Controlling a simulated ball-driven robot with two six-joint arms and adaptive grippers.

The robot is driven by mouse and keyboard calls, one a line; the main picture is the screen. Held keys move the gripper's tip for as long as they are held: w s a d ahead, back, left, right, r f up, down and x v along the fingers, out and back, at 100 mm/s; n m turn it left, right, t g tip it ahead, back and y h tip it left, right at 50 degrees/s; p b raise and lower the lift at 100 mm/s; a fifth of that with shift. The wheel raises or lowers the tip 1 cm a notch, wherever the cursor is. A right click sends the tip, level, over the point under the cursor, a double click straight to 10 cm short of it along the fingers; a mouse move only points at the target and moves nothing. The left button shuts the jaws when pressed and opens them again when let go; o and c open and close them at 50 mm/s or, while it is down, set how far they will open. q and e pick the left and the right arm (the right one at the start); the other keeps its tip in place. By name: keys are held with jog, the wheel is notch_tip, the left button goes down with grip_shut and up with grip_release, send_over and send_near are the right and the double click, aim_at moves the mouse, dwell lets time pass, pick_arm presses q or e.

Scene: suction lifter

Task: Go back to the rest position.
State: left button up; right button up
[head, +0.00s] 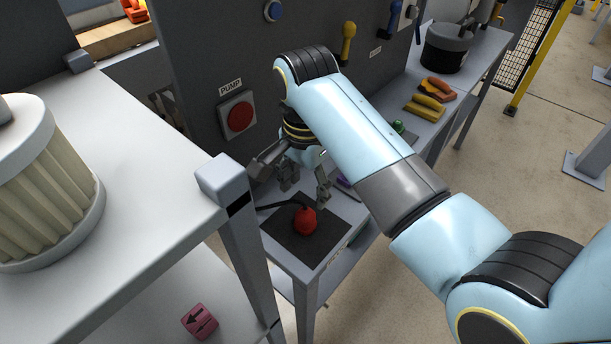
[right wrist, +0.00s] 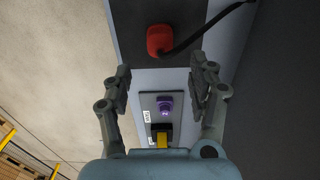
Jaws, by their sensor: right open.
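My right gripper (head: 304,192) is open and empty above the small bench, in front of the grey panel. In the right wrist view its two fingers (right wrist: 161,70) stand wide apart with nothing between the tips. A red rounded thing with a black hose or cable (head: 305,220) rests on a dark mat (head: 285,238). It also shows in the right wrist view (right wrist: 160,40), beyond the fingertips and apart from them. My left gripper is not in view.
A red PUMP button (head: 240,117) is on the panel beside my right arm. A purple knob (right wrist: 164,104) and a yellow control (right wrist: 161,139) are on the bench. A white shelf (head: 140,215) with a filter (head: 45,190) and a pink arrow block (head: 200,321) stands left.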

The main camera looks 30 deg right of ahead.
jog(key=shift+r, duration=1.05)
jog(key=s+d+r+n+t, duration=0.2)
jog(key=s+d+r+n, duration=0.15)
jog(key=s+n, duration=0.55)
jog(key=s+d+r+n+t, duration=0.2)
jog(key=s+d+r+n, duration=0.15)
jog(key=s+n, duration=0.45)
jog(key=s+d+f+m+g+h+b, duration=0.15)
jog(key=f+b, duration=0.25)
jog(key=f, duration=1.4)
jog(key=s+d+f+m+y+b, duration=0.1)
jog(key=s+f+b, duration=0.25)
jog(key=f, duration=1.45)
jog(key=s+f+g+b, duration=0.1)
jog(key=s+f+b, duration=0.6)
jog(key=s+f, duration=1)
notch_tip(320, 180, down, 4)
jog(key=shift+s+d+f, duration=0.15)
jog(key=shift+s+d, duration=0.1)
jog(key=shift+d, duration=0.05)
